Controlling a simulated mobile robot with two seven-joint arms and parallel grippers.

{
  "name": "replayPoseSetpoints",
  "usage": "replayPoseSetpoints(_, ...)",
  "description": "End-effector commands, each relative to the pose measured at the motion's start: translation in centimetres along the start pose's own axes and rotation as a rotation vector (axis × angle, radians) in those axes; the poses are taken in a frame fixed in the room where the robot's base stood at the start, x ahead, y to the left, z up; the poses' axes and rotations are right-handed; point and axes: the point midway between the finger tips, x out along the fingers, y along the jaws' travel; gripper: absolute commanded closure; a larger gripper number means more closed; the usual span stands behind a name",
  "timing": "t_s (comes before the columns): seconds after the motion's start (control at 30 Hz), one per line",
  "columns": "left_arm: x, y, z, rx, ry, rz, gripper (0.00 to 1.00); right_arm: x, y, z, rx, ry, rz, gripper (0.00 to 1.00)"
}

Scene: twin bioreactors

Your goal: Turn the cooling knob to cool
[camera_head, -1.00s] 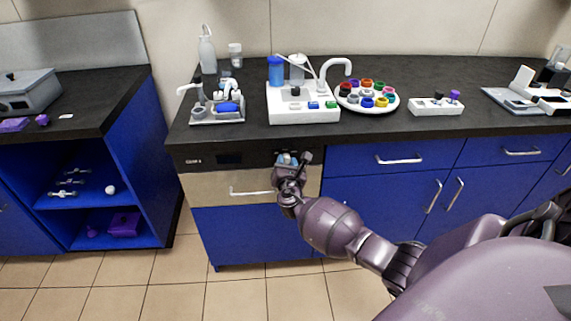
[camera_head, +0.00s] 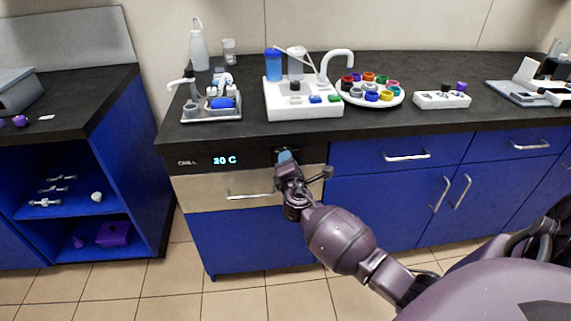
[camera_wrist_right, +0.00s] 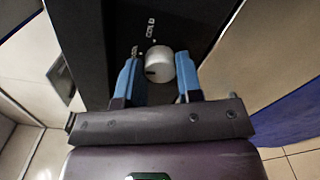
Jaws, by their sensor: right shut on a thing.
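The cooling knob (camera_wrist_right: 159,64) is a round white knob on a dark panel with small white lettering beside it. In the right wrist view it sits between the two blue fingertips of my right gripper (camera_wrist_right: 158,62), which is shut on it. In the head view my right gripper (camera_head: 286,157) is at the right end of the dark control strip and hides the knob. The display (camera_head: 225,160) on that strip is lit and reads 20 C. My left gripper is not in view.
Below the strip is a beige drawer front with a bar handle (camera_head: 249,196), left of my right wrist. The black counter (camera_head: 420,122) above carries a white apparatus (camera_head: 304,105), a round tray of coloured caps (camera_head: 347,99) and bottles. An open blue shelf (camera_head: 75,240) stands left.

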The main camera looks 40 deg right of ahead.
Motion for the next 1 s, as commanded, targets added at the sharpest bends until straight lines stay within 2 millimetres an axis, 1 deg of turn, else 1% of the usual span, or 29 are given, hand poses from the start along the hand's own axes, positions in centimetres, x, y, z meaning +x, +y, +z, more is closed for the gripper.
replayPoseSetpoints(0.03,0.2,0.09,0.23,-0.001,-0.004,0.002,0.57,-0.14,-0.45,-0.27,0.022,0.003,-0.005,0.9)
replayPoseSetpoints(0.3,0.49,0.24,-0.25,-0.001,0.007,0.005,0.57,-0.09,-0.26,-0.16,0.099,0.003,-0.003,0.9)
replayPoseSetpoints(0.57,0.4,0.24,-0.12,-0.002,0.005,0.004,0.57,-0.08,-0.13,-0.13,0.116,0.003,-0.002,0.9)
replayPoseSetpoints(0.8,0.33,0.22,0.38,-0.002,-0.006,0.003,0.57,-0.08,-0.12,-0.14,0.115,0.003,-0.002,0.9)
replayPoseSetpoints(0.83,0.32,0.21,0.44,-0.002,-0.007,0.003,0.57,-0.08,-0.12,-0.14,0.115,0.003,-0.002,0.62)
replayPoseSetpoints(0.97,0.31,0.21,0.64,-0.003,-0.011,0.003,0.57,-0.06,-0.1,-0.1,0.114,0.002,-0.001,0.42)
replayPoseSetpoints(1.0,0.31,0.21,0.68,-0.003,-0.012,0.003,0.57,-0.06,-0.09,-0.09,0.114,0.002,-0.001,0.41)
